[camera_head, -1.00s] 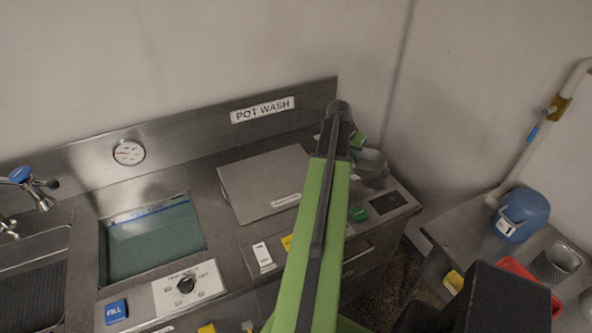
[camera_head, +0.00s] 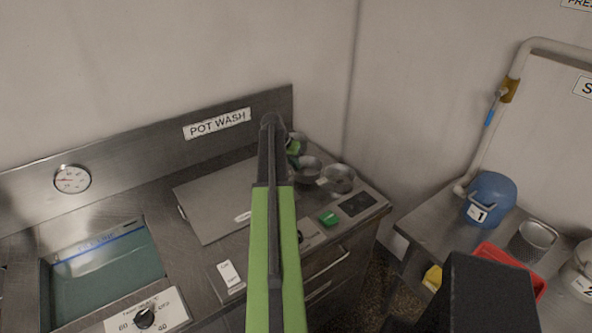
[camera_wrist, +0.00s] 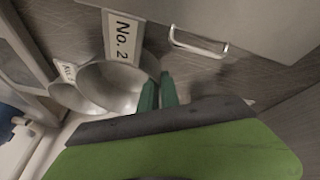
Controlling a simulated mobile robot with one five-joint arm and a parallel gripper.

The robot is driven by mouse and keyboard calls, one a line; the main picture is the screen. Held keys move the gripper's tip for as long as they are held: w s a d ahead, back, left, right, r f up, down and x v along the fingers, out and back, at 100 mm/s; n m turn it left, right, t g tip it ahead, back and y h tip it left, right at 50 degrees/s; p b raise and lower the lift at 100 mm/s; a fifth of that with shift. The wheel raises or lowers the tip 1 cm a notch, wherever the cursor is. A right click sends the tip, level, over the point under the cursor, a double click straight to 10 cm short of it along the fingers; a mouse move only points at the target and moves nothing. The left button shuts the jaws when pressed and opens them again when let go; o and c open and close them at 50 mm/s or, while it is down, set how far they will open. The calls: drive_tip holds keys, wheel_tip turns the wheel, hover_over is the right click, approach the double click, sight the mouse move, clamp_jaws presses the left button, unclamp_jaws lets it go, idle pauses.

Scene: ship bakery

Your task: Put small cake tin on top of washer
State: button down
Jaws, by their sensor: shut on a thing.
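The small cake tin (camera_head: 308,171) is a round grey metal tin beside my gripper (camera_head: 293,150) at the back right of the counter. In the wrist view, my gripper (camera_wrist: 160,90) has its green fingertips together at the rim of the tin (camera_wrist: 112,90), by a "No. 2" tag. The grip is partly hidden by my arm in the head view. The washer, labelled POT WASH, has a flat square metal lid (camera_head: 212,205) left of my gripper. The lid's top is bare where it shows.
A second, larger-looking tin (camera_head: 340,179) stands just right of the first. An open water basin (camera_head: 100,262) lies left of the lid. A green switch (camera_head: 328,218) is in front of the tins. A side table holds a blue container (camera_head: 490,197) and a red tray (camera_head: 508,268).

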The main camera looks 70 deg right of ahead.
wheel_tip(320, 180, down, 2)
drive_tip(key=shift+f+b, duration=0.2)
drive_tip(key=shift+b, duration=0.25)
drive_tip(key=shift+r, duration=0.25)
drive_tip(key=shift+f, duration=0.2)
drive_tip(key=c, duration=1.6)
unclamp_jaws()
drive_tip(key=shift+r, duration=0.1)
drive_tip(key=shift+a+r+p, duration=0.1)
drive_tip(key=shift+r+p, duration=0.45)
drive_tip(key=shift+p, duration=0.15)
drive_tip(key=p+v, duration=1)
drive_tip(key=v, duration=0.1)
drive_tip(key=shift+w+a, duration=0.1)
